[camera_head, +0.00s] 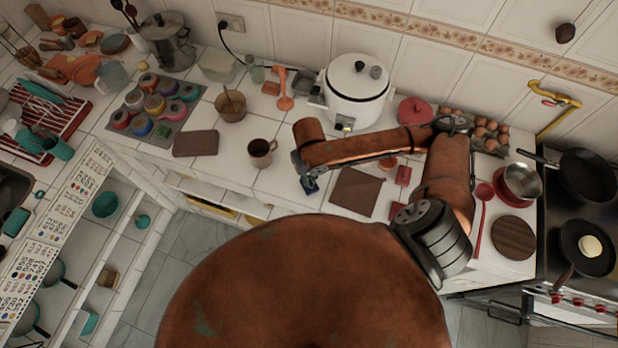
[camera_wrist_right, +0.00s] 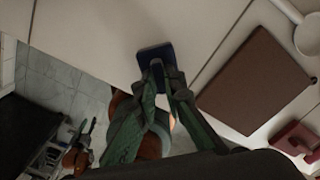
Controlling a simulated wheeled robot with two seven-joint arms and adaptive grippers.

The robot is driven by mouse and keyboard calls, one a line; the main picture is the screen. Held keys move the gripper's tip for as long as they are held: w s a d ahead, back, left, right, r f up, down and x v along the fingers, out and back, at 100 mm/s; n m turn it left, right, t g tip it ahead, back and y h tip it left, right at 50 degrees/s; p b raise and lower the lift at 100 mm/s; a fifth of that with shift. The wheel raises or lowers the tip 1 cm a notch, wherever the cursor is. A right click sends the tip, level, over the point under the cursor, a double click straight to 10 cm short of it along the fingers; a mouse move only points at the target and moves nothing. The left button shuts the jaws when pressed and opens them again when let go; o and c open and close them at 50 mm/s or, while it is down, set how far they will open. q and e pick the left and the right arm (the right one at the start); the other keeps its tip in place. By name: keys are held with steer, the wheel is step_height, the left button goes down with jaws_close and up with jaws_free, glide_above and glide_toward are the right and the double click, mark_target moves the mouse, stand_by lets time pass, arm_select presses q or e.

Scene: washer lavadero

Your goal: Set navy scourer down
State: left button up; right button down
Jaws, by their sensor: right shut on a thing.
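The navy scourer (camera_head: 309,186) is a small dark blue block near the front edge of the white tiled counter (camera_head: 238,180). It also shows in the right wrist view (camera_wrist_right: 150,55), between my fingertips. My right gripper (camera_head: 302,174) is shut on it, its fingers (camera_wrist_right: 164,73) pinching its near end. I cannot tell whether the scourer touches the counter or hangs just above it. My left gripper is not in view.
A brown board (camera_head: 356,193) lies just right of the scourer. A brown mug (camera_head: 262,152) stands to its left, and a white rice cooker (camera_head: 352,100) behind. Red items (camera_head: 403,176) lie further right. Bare tile lies between mug and board. The counter drops to floor in front.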

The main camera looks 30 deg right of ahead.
steer(key=shift+f, duration=0.4)
stand_by(0.4)
steer(key=c, duration=1.9)
jaws_free()
steer(key=shift+c, duration=0.2)
step_height(320, 180, up, 12)
